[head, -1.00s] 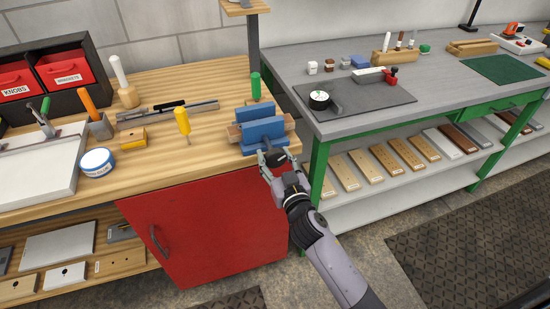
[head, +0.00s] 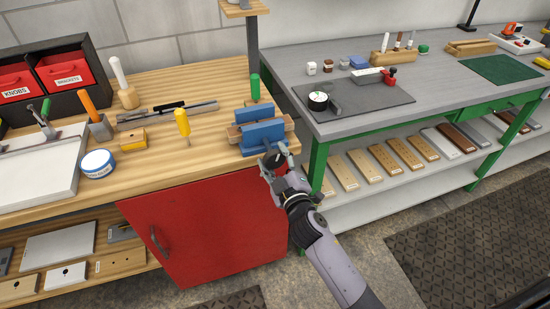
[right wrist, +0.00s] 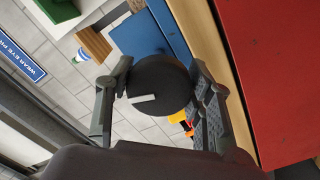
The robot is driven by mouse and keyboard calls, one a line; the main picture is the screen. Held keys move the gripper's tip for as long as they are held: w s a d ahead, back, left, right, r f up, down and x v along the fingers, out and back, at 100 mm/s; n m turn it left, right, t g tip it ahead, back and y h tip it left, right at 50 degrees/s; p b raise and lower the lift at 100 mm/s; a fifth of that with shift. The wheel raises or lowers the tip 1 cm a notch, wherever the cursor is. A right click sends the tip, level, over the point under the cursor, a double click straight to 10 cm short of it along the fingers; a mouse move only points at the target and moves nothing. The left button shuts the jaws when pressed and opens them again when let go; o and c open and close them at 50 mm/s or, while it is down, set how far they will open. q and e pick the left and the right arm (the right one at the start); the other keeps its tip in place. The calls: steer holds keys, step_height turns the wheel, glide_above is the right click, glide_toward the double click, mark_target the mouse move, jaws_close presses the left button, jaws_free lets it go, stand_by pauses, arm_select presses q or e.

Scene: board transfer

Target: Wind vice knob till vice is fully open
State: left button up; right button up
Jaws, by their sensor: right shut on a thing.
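The blue vice (head: 263,134) is at the front right corner of the wooden bench. A wooden board (head: 233,132) lies between its two blue jaws, its ends sticking out on both sides. My right gripper (head: 273,163) is at the front of the vice, shut on the round black knob (right wrist: 157,88). The knob has a white mark on its face, and a finger is on each side of it. My left gripper is not in view.
The grey table (head: 400,120) with green legs stands to the right. Floor in front is clear.

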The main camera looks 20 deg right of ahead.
steer(key=shift+n, duration=1.6)
steer(key=o, duration=1.2)
steer(key=s, duration=1.2)
steer(key=shift+d, duration=0.2)
steer(key=shift+f, duration=0.1)
